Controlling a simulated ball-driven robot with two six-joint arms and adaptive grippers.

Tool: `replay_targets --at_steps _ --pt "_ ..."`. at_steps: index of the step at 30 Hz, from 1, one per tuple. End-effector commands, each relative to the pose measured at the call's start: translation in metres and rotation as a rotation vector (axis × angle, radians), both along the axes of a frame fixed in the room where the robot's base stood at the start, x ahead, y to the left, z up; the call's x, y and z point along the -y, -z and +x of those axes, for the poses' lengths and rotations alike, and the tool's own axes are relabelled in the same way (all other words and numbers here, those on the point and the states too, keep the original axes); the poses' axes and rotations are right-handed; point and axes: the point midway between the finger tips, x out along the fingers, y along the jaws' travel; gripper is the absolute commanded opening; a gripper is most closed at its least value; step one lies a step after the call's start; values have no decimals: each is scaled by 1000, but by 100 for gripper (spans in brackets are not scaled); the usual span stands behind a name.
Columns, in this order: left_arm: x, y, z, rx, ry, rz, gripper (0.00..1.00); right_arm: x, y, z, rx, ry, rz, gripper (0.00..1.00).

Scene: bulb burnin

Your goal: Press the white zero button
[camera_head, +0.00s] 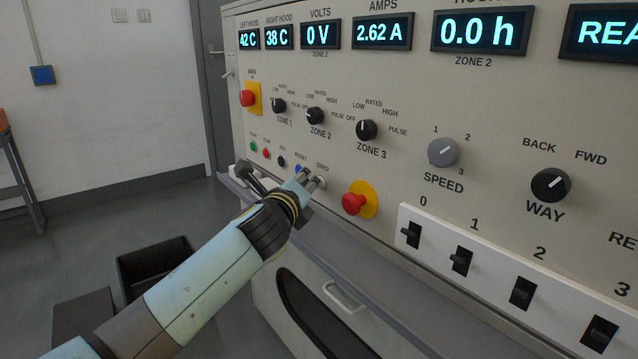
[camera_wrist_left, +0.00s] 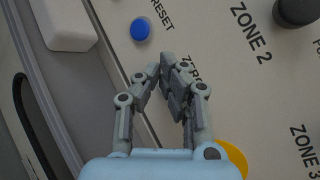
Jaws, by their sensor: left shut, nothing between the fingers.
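The white zero button (camera_head: 321,181) is on the sloping control panel, under the ZERO label, and shows only in part beside my fingertips in the head view. My left gripper (camera_head: 308,178) is shut and empty, with its fingertips at the button; I cannot tell whether they touch it. In the left wrist view the shut fingers (camera_wrist_left: 162,70) lie over the end of the ZERO label and hide the button. My right gripper is not in view.
The blue RESET button (camera_wrist_left: 141,29) is just beside the fingers. A red emergency knob (camera_head: 353,204) on a yellow plate sits to the right. Zone knobs (camera_head: 367,130) are above, and a white strip of black switches (camera_head: 462,261) is lower right.

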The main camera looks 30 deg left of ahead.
Motion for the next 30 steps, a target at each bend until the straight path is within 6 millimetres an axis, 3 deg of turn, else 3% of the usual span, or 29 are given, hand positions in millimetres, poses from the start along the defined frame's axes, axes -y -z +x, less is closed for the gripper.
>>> replay_targets --at_steps 19,30 --pt "-7 0 -16 0 0 1 0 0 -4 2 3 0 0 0" --pt "-21 0 -49 -2 0 3 0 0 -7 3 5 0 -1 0"
